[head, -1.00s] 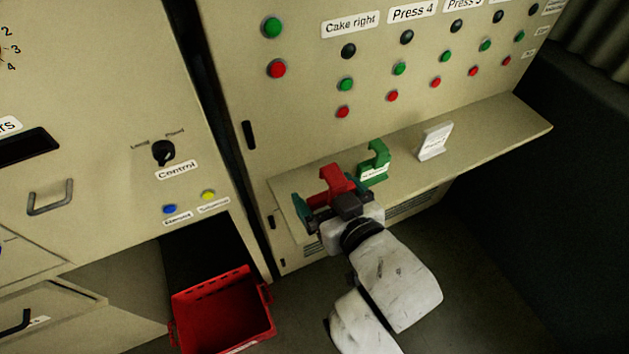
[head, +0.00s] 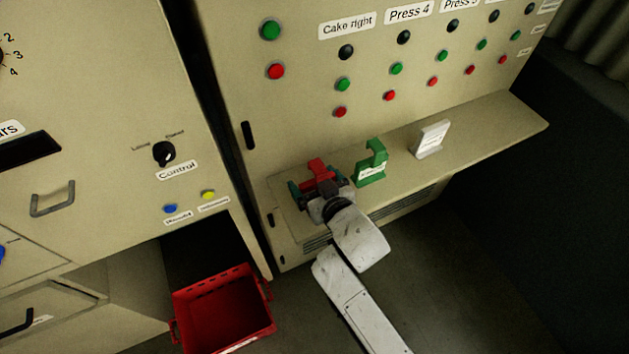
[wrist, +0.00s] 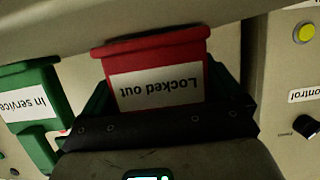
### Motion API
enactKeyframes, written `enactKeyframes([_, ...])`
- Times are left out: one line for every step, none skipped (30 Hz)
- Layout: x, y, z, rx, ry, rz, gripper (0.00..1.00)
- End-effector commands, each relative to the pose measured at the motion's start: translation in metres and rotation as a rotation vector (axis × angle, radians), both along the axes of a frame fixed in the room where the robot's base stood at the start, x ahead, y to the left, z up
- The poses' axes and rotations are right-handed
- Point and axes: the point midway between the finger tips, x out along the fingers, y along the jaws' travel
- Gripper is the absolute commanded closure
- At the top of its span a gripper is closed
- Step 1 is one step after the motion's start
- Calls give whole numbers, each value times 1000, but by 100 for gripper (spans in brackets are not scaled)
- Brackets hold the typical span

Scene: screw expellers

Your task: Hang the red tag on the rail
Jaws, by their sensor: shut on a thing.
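The red tag (head: 318,171) is held in my gripper (head: 322,190) at the left end of the shelf below the button panel. In the wrist view the red tag (wrist: 155,72) fills the middle, with a white label reading "Locked out" upside down. The teal fingers of my gripper (wrist: 155,100) are shut on its two sides. A pale horizontal bar or edge (wrist: 100,22) crosses the top of the wrist view, close to the tag's end; I cannot tell whether they touch or whether this is the rail.
A green tag (head: 372,163) stands on the shelf (head: 480,125) just right of my gripper, its label reading "In service" in the wrist view (wrist: 30,105). A white sign (head: 430,139) stands further right. A red crate (head: 222,310) is on the floor at lower left.

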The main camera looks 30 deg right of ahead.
Motion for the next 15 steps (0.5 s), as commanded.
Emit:
enactKeyframes([0,0,-1,0,-1,0,38])
enactKeyframes([0,0,-1,0,-1,0,38])
enactKeyframes([0,0,-1,0,-1,0,38])
enactKeyframes([0,0,-1,0,-1,0,38])
enactKeyframes([0,0,-1,0,-1,0,38])
enactKeyframes([0,0,-1,0,-1,0,38])
enactKeyframes([0,0,-1,0,-1,0,38])
enactKeyframes([0,0,-1,0,-1,0,38])
enactKeyframes([0,0,-2,0,-1,0,38])
enactKeyframes([0,0,-4,0,-1,0,38])
enactKeyframes([0,0,-5,0,-1,0,38])
enactKeyframes([0,0,-5,0,-1,0,6])
enactKeyframes([0,0,-4,0,-1,0,3])
enactKeyframes([0,0,-4,0,-1,0,0])
enactKeyframes([0,0,-4,0,0,-1,0])
